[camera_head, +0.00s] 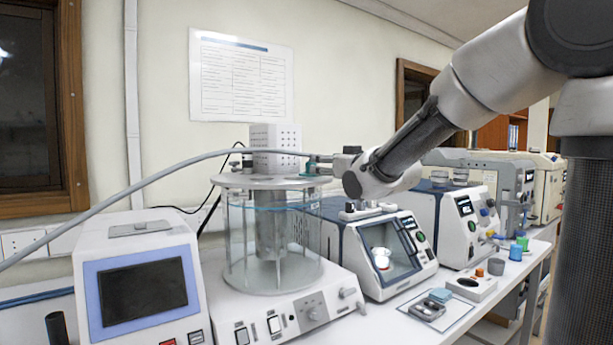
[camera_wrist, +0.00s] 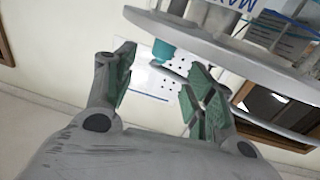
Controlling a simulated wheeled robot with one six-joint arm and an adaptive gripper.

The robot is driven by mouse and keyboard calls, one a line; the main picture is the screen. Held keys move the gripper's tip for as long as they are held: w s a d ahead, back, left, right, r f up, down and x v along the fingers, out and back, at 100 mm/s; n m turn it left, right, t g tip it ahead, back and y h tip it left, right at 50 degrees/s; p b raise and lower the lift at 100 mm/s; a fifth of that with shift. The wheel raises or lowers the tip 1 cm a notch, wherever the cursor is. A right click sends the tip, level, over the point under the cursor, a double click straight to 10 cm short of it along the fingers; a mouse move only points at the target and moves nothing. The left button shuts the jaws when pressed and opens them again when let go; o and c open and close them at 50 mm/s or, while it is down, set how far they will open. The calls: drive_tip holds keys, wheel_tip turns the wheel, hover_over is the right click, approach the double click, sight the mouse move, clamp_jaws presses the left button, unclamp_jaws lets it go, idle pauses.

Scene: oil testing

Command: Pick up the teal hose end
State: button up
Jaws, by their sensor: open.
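The teal hose end (camera_wrist: 162,50) shows in the wrist view beyond and between my open fingertips, close to the rim of the round lid. In the head view a small teal piece (camera_head: 312,164) shows above the lid's right side, where the grey hose (camera_head: 200,158) ends. My gripper (camera_wrist: 160,75) is open, with green pads on both fingers, and I see nothing clamped in it. In the head view my gripper (camera_head: 326,160) reaches in from the right at the lid's height and partly overlaps the teal piece. I cannot tell whether they touch.
A blue-white instrument (camera_head: 350,225) stands close below my wrist. A screened device (camera_head: 145,285) stands at front left.

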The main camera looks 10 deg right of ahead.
drive_tip(key=x, duration=0.8)
drive_tip(key=shift+w+a, duration=0.1)
drive_tip(key=shift+a, duration=0.1)
drive_tip(key=shift+r, duration=0.1)
clamp_jaws()
